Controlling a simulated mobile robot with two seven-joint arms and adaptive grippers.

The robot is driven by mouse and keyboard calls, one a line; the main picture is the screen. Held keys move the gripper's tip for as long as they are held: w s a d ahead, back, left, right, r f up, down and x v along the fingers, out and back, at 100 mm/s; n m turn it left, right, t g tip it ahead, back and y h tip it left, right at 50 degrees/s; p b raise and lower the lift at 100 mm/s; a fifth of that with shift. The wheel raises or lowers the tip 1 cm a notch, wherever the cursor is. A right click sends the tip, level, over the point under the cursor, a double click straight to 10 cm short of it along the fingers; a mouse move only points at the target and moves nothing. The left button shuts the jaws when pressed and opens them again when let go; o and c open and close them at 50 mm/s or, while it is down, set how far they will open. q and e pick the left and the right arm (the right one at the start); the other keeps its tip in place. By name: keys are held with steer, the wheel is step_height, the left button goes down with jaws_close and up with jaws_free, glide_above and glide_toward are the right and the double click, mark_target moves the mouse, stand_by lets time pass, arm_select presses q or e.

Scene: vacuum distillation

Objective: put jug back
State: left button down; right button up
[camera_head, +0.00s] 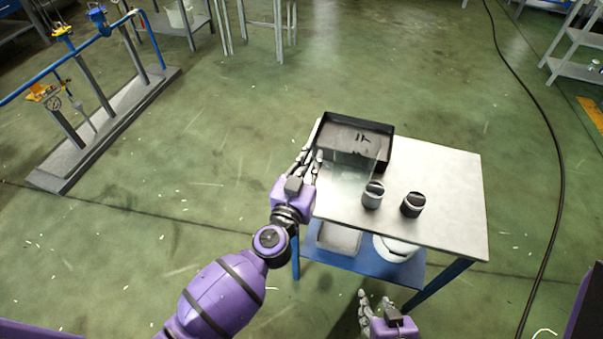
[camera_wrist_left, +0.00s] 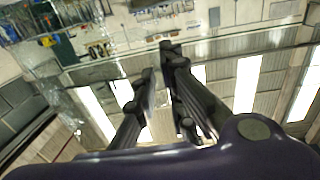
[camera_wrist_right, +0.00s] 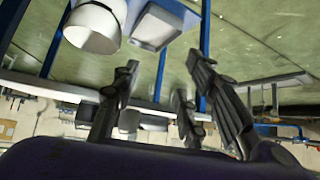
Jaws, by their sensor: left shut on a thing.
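A clear, see-through jug (camera_head: 347,176) shows faintly at the left end of the table top, in front of the black tray. Its outline is hard to make out. My left gripper (camera_head: 311,163) is at the jug's left side, at the table's left edge, and is shut on it. In the left wrist view the left fingers (camera_wrist_left: 160,72) are close together, and the jug is hard to tell from the background. My right gripper (camera_head: 370,302) is low in front of the table, empty, with its fingers (camera_wrist_right: 165,80) spread apart.
A black tray (camera_head: 384,152) stands at the back left of the white table (camera_head: 452,200). Two dark-lidded jars (camera_head: 373,195) (camera_head: 412,205) stand near the front edge. The lower shelf (camera_head: 372,267) holds a white bin (camera_head: 338,238) and a white bucket (camera_head: 396,249). The table's right side is clear.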

arm_select(q)
steer(key=w+a+f+b, duration=0.7)
steer(key=w+f+b, duration=0.2)
steer(key=f, duration=0.3)
steer(key=shift+b, duration=0.3)
arm_select(e)
steer(key=s+d+f+g, duration=0.1)
steer(key=s+f, duration=0.3)
steer(key=f, duration=0.5)
steer(key=shift+d+f, duration=0.3)
steer(key=shift+d, duration=0.1)
arm_select(q)
steer(key=shift+w+f, duration=0.1)
steer(key=shift+f, duration=0.15)
steer(key=c, duration=1.8)
jaws_free()
arm_select(e)
steer(key=shift+s+f, duration=0.2)
steer(key=shift+s, duration=0.05)
